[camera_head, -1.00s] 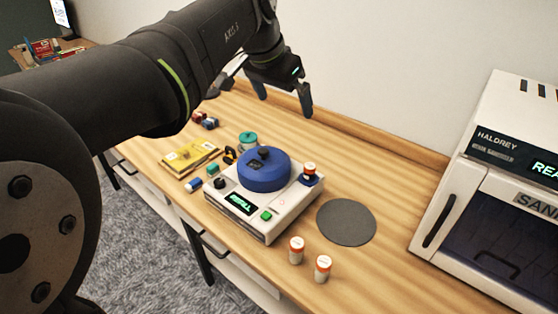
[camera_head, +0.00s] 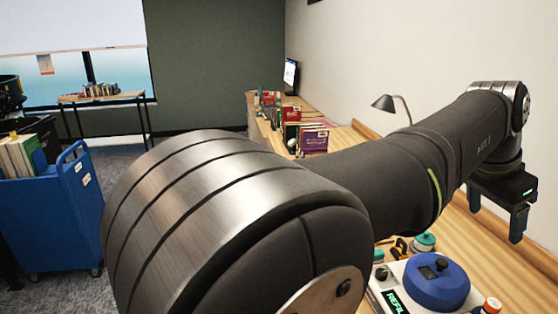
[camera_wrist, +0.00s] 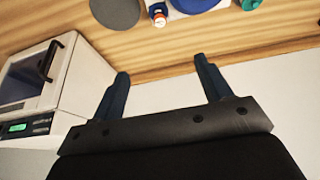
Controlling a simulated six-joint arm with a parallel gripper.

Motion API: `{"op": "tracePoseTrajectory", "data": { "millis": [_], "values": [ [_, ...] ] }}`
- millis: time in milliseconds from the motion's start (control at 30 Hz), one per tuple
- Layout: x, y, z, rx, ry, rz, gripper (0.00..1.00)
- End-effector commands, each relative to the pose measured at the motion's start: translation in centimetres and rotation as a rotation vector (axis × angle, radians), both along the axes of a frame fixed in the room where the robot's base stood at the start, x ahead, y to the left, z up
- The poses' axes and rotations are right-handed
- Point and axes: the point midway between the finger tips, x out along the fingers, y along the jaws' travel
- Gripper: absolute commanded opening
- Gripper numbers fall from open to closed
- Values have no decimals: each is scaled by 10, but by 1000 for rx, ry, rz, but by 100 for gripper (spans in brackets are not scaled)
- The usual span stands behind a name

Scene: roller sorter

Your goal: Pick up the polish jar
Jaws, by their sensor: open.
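A jar with a teal lid (camera_head: 424,240) stands on the wooden bench behind the blue-topped machine in the head view. It may be the polish jar, but I cannot read a label. A teal edge (camera_wrist: 249,4) shows at the top of the wrist view. A small white jar with an orange cap (camera_head: 491,305) is at the machine's right, and an orange-capped jar (camera_wrist: 158,17) shows in the wrist view. My gripper (camera_head: 496,216) is open and empty, above the bench near the wall. Its two separated fingers (camera_wrist: 162,68) show in the wrist view.
The machine with a blue round top (camera_head: 437,283) is partly cut off. A grey disc (camera_wrist: 116,10) lies on the bench. A white boxy appliance (camera_wrist: 38,80) stands at left in the wrist view. Books (camera_head: 312,140), a lamp (camera_head: 385,103) and a blue cart (camera_head: 55,215) are farther off.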

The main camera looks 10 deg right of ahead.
Motion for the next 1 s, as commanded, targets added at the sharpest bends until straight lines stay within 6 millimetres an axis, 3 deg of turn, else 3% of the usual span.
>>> {"op": "tracePoseTrajectory", "data": {
  "millis": [267,367,600,1000],
  "values": [
    [0,0,0,0,0,0,58],
    [-1,-6,-10,6,1,14,58],
    [-15,-51,-104,20,4,167,58],
    [-18,-82,-181,12,2,225,58]
  ]
}}
